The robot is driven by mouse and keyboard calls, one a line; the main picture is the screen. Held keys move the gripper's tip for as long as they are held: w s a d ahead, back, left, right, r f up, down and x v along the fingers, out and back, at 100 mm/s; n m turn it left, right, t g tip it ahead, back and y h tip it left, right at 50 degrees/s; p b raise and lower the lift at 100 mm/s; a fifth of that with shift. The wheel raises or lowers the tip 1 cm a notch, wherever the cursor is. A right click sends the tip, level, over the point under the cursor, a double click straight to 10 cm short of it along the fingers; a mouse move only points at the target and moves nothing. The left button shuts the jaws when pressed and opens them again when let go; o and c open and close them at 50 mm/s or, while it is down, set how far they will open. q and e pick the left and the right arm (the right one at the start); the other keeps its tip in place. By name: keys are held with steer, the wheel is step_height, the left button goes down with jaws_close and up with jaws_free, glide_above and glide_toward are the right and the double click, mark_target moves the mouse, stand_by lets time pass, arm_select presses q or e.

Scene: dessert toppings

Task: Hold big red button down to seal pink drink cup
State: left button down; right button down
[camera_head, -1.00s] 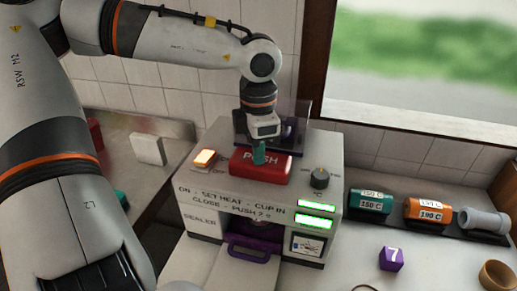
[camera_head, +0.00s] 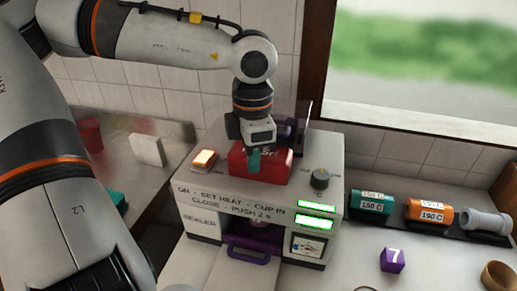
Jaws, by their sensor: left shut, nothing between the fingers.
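The sealer machine (camera_head: 203,222) stands on the counter, with lettering on its front and two lit green displays. The big red button (camera_head: 275,171) is on its top. My left gripper (camera_head: 254,162) is shut and empty, pointing down at the button with its teal fingertips in front of part of the PUSH lettering. The fingertips look to be at the button, but I cannot tell whether they press it. A purple drawer handle (camera_head: 249,256) is at the front opening. The pink cup cannot be made out clearly; a small pinkish shape shows in the dark opening. My right gripper is not in view.
A lit orange switch (camera_head: 204,158) and a black knob (camera_head: 320,179) flank the button. At right are a teal cylinder (camera_head: 370,205), an orange cylinder (camera_head: 428,212), a grey cylinder (camera_head: 485,221), a purple cube (camera_head: 392,260) and a tan bowl (camera_head: 498,276).

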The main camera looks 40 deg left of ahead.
arm_select(q)
step_height(320, 180, up, 8)
steer(key=p, duration=0.4)
steer(key=shift+s+d+p, duration=0.25)
steer(key=shift+s+p, duration=0.05)
steer(key=shift+s, duration=0.15)
